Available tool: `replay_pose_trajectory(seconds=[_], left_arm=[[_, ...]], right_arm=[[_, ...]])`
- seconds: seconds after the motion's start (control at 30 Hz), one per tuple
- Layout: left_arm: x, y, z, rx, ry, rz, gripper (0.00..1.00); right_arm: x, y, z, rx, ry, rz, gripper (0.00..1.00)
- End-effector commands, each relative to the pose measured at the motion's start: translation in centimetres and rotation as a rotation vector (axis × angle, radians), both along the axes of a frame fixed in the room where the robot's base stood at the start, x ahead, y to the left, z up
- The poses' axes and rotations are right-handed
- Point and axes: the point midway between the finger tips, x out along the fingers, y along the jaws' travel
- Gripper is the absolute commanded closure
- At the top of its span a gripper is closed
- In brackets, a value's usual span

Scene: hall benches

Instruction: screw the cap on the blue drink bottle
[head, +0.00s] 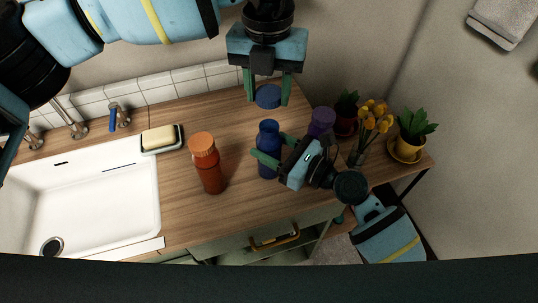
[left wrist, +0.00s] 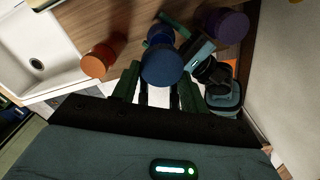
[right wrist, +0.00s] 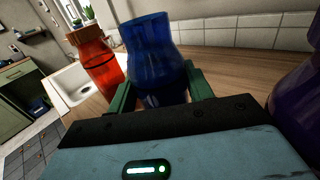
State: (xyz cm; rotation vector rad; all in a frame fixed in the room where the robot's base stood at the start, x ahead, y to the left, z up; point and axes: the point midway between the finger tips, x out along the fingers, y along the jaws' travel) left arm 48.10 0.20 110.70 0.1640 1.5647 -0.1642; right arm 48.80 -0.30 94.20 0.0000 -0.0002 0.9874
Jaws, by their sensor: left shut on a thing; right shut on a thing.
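The blue drink bottle (head: 268,140) stands upright on the wooden counter, its open top facing up. My right gripper (head: 272,156) is shut around its body from the right. The bottle and green fingers also show in the right wrist view (right wrist: 155,45). My left gripper (head: 267,93) points down and is shut on the blue cap (head: 268,98). The cap is held above the bottle and looks apart from it in the head view. In the left wrist view the cap (left wrist: 162,66) hides the bottle's mouth, so their exact alignment cannot be told.
An orange bottle (head: 208,168) stands left of the blue one. A purple bottle (head: 320,121) stands behind my right gripper. A soap dish (head: 162,139) and white sink (head: 95,195) are at left. Flowers (head: 373,118) and potted plants (head: 411,134) stand at right.

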Motion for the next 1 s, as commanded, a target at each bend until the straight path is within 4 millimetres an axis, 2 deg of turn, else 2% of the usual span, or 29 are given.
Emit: replay_pose_trajectory(seconds=[0.17, 0.53, 1.0], left_arm=[[0.0, 0.0, -0.5, 0.000, 0.002, 0.000, 0.77], [0.0, 0.0, -4.8, 0.000, 0.002, 0.000, 0.77], [0.0, 0.0, -5.0, 0.000, 0.001, 0.000, 0.77]], right_arm=[[0.0, 0.0, 0.0, -0.001, 0.001, 0.000, 0.90], [0.0, 0.0, 0.0, -0.001, 0.001, 0.000, 0.90], [0.0, 0.0, 0.0, -0.001, 0.001, 0.000, 0.90]])
